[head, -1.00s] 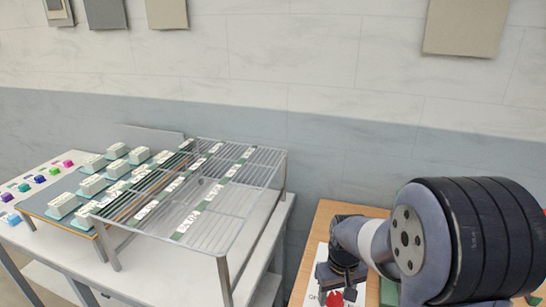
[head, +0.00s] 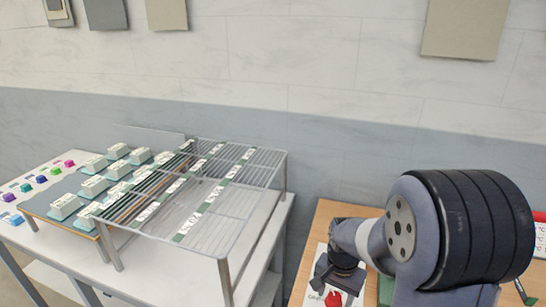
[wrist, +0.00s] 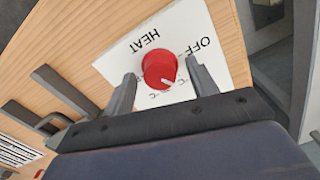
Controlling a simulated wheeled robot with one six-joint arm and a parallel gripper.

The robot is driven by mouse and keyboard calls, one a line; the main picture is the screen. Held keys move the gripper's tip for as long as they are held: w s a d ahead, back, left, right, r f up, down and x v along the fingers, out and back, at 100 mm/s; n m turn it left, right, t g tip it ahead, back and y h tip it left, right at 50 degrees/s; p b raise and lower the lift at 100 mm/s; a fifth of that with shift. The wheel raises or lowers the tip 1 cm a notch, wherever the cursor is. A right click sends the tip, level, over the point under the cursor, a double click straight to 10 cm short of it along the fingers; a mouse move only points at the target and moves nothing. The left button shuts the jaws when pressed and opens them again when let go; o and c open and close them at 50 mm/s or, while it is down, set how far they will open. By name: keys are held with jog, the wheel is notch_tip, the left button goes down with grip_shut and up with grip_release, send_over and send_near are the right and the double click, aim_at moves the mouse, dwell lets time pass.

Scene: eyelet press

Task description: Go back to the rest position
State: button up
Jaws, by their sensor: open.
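My gripper (wrist: 163,92) is open in the wrist view, with one finger on each side of a red knob (wrist: 159,68). I cannot tell whether the fingers touch the knob. The knob sits on a white plate (wrist: 205,25) marked HEAT and OFF, on a wooden top (wrist: 115,70). In the head view the red knob (head: 333,299) shows just below my wrist at the lower right.
A wire rack (head: 240,205) on metal legs stands on a white table (head: 175,275) at the left. White labelled blocks (head: 65,206) and small coloured pieces sit beside it. Dark bar-shaped parts (wrist: 62,88) lie left of the gripper in the wrist view. A marble-patterned wall stands behind.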

jog(key=m+p, duration=0.1)
jog(key=m, duration=0.4)
dwell(0.7)
